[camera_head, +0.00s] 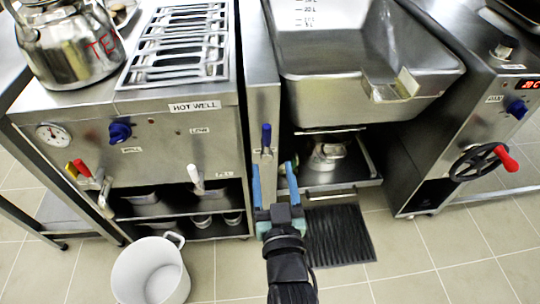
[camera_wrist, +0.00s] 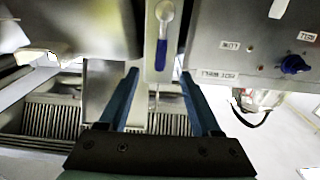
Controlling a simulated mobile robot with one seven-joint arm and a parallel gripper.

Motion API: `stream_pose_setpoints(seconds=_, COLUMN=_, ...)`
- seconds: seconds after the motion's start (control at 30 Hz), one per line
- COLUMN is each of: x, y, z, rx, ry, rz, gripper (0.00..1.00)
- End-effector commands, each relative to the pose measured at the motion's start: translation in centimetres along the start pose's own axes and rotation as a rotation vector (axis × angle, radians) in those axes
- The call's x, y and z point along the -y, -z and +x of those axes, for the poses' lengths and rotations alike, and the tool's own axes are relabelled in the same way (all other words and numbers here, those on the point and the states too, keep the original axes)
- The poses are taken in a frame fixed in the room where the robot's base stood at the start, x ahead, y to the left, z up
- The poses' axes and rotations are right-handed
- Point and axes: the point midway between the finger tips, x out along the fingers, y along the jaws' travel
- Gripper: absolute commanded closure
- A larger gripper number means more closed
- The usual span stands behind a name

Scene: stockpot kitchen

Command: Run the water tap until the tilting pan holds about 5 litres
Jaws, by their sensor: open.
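The tilting pan (camera_head: 425,62) is a wide steel basin at upper right in the head view, with litre marks on its back wall and a pouring lip in front. Its floor looks bare grey; I see no clear water level. A blue-handled lever (camera_head: 266,135), apparently the water tap, stands upright on the narrow panel between the hot well and the pan. It also shows in the wrist view (camera_wrist: 162,52), upside down. My gripper (camera_head: 273,168) is open and empty, just in front of and below the lever. In the wrist view its fingertips (camera_wrist: 159,72) lie either side of the lever's line, apart from it.
The hot well (camera_head: 150,140) with knobs and valve levers is at left, a kettle (camera_head: 68,45) on top. A white bucket (camera_head: 150,275) stands on the floor. A red-handled wheel (camera_head: 480,162) is at right. A black floor grate (camera_head: 340,236) lies below the pan.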

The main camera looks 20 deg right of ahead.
Motion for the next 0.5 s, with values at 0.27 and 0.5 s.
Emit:
stream_pose_setpoints(seconds=0.27, x=0.0, y=0.1, z=3.3, rx=-0.002, ry=0.0, rz=0.0, gripper=0.35)
stream_pose_setpoints(seconds=0.5, x=0.0, y=0.0, z=6.2, rx=-0.001, ry=0.001, rz=-0.001, gripper=0.35)
